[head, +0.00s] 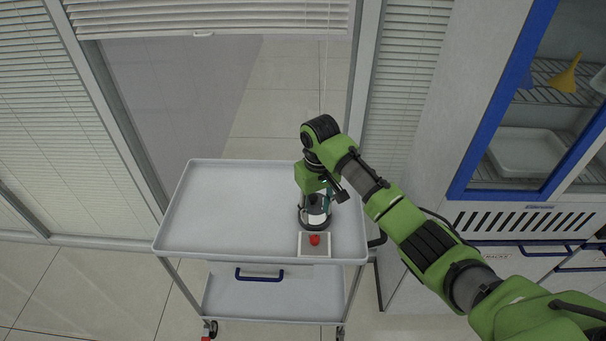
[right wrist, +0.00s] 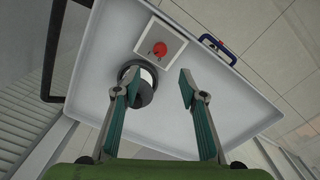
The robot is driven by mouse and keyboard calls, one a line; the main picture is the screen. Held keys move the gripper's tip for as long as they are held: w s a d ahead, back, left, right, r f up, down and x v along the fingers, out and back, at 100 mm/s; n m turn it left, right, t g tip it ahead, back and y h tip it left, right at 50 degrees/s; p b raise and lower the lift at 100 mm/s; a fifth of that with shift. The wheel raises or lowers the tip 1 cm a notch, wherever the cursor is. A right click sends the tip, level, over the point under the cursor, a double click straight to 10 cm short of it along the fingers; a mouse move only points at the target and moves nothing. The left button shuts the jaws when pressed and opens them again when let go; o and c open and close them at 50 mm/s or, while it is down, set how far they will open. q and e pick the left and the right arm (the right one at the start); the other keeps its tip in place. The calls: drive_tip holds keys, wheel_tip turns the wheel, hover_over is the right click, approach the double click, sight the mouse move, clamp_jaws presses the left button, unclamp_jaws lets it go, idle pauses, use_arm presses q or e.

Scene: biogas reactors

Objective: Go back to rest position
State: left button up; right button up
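My right arm reaches in from the right in the head view and bends down over the white cart (head: 225,205). My right gripper (right wrist: 159,84) points down at the cart; its two green-padded fingers stand wide apart with nothing between them. In the head view its fingers are partly hidden by the wrist. A dark round device with a pale centre (head: 315,214) is below it; in the right wrist view one finger overlaps this device (right wrist: 146,92). My left gripper is in neither view.
A pale box (head: 306,250) with a red knob (head: 314,239) adjoins the round device near the cart's front edge. The cart's left half is clear. A blue-framed cabinet (head: 459,188) stands at right, and glazed walls with blinds (head: 420,60) stand behind.

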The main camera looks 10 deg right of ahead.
drive_tip(key=s+a+f+n+t+y, duration=0.1)
drive_tip(key=s+a+f, duration=0.1)
drive_tip(key=s+f, duration=0.35)
drive_tip(key=s+a+f, duration=0.2)
drive_tip(key=s+f, duration=0.1)
drive_tip(key=s, duration=0.6)
drive_tip(key=s+d+r+m+t, duration=0.1)
drive_tip(key=s+d+r, duration=0.25)
drive_tip(key=s, duration=0.55)
drive_tip(key=s+d+r+m+t, duration=0.15)
drive_tip(key=s+d, duration=0.25)
drive_tip(key=s, duration=0.4)
drive_tip(key=s+f+n+g+b, duration=0.1)
drive_tip(key=s+f+b, duration=0.15)
drive_tip(key=f, duration=1.45)
drive_tip(key=s+f+b, duration=0.1)
drive_tip(key=f+b, duration=0.2)
drive_tip(key=f, duration=1.3)
drive_tip(key=s+d+f+b, duration=0.1)
drive_tip(key=s+f+b, duration=0.1)
drive_tip(key=s+f, duration=0.6)
drive_tip(key=s+d+f+g+h+b, duration=0.1)
drive_tip(key=s+f+b, duration=0.1)
drive_tip(key=s+f, duration=0.6)
wheel_tip(320, 180, down, 4)
drive_tip(key=shift+d+r+b, duration=0.15)
drive_tip(key=shift+d+b, duration=0.2)
